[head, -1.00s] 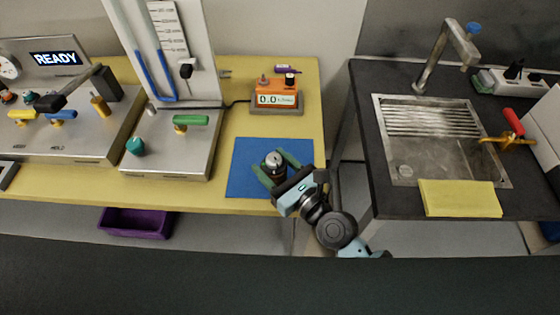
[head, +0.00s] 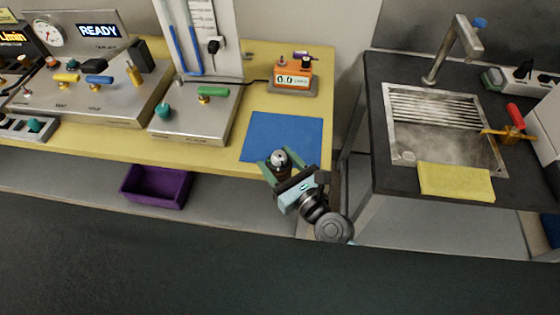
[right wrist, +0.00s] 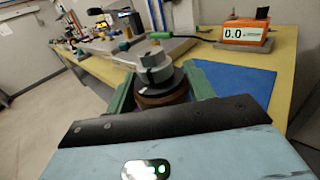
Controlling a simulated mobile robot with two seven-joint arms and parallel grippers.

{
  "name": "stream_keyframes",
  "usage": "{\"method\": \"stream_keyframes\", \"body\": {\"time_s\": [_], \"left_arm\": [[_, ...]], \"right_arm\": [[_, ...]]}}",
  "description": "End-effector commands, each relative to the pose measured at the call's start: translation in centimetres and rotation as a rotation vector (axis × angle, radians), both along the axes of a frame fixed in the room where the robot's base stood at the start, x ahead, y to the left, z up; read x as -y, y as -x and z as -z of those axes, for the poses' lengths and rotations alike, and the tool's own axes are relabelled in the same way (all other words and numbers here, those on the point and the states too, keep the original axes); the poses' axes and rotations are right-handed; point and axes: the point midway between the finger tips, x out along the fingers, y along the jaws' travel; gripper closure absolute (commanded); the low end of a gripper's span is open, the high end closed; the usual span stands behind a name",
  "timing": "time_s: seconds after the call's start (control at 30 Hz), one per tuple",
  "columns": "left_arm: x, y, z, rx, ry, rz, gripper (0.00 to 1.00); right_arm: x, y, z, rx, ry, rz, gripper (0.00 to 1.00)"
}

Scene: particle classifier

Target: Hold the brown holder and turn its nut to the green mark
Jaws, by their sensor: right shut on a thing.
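The holder shows in the right wrist view as a dark body with a brown lower ring (right wrist: 163,97) and a grey nut (right wrist: 156,66) on top. In the head view the holder (head: 280,161) is small and partly hidden between green fingers. My right gripper (head: 281,164) is shut on the holder, one finger on each side, at the front edge of the blue mat. In the right wrist view its fingers (right wrist: 160,88) flank the holder. I cannot make out a green mark on the holder. My left gripper is not in view.
The blue mat (head: 284,133) lies bare on the yellow table (head: 225,155). An orange scale (head: 291,77) stands behind it. A sink (head: 440,137) is at right.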

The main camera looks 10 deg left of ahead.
Motion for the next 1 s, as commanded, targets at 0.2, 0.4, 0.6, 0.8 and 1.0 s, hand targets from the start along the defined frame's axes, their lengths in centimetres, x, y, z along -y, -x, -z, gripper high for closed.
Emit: {"method": "stream_keyframes", "body": {"time_s": [0.2, 0.4, 0.6, 0.8, 1.0], "left_arm": [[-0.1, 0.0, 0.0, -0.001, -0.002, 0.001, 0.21], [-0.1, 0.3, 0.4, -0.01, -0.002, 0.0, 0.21], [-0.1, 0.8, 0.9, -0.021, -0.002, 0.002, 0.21], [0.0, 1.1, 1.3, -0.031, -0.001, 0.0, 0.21], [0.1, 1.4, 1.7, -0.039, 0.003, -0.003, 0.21]], "right_arm": [[0.0, -0.1, -0.2, 0.003, -0.003, 0.001, 0.85], [0.0, -0.6, 0.0, 0.002, -0.002, 0.001, 0.85], [0.0, -1.3, 0.4, 0.001, -0.002, 0.001, 0.85], [0.0, -2.1, 0.5, 0.002, -0.002, 0.002, 0.85], [0.0, -2.9, 0.8, 0.002, -0.002, 0.001, 0.85]]}}
